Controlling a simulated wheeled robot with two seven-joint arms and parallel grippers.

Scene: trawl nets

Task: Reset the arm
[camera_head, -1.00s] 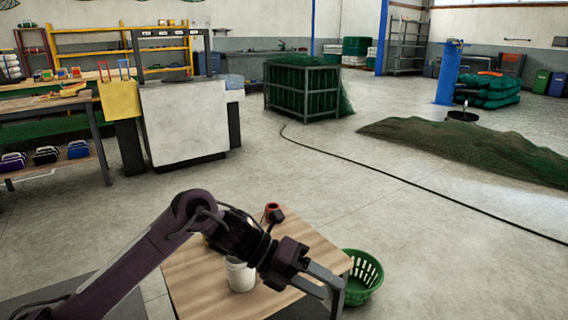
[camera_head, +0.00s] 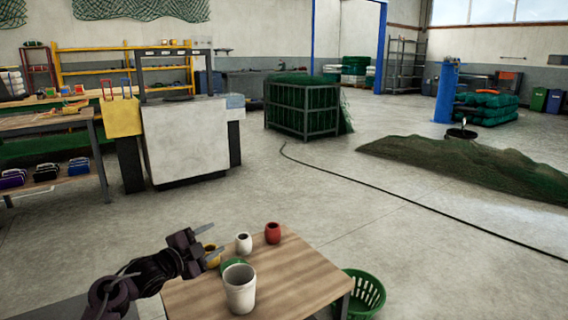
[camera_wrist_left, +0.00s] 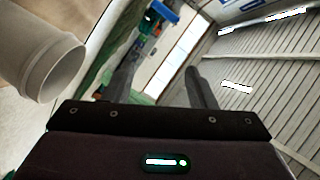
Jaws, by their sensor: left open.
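My left gripper (camera_head: 211,242) is at the left side of the wooden table in the head view, raised near its back left corner. Its two fingers are apart and nothing is between them. In the left wrist view its fingers (camera_wrist_left: 158,88) also stand apart, with shelving and the ceiling behind them. A white cup (camera_head: 240,292) stands on the table to the right of the arm; a pale cup-like rim (camera_wrist_left: 52,72) shows at the left of the left wrist view. My right gripper is not in view.
The wooden table (camera_head: 290,283) also holds a small white pot (camera_head: 243,243), a red pot (camera_head: 272,233), a yellow cup (camera_head: 212,257) and a green item (camera_head: 232,264). A green basket (camera_head: 366,292) stands on the floor to the right.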

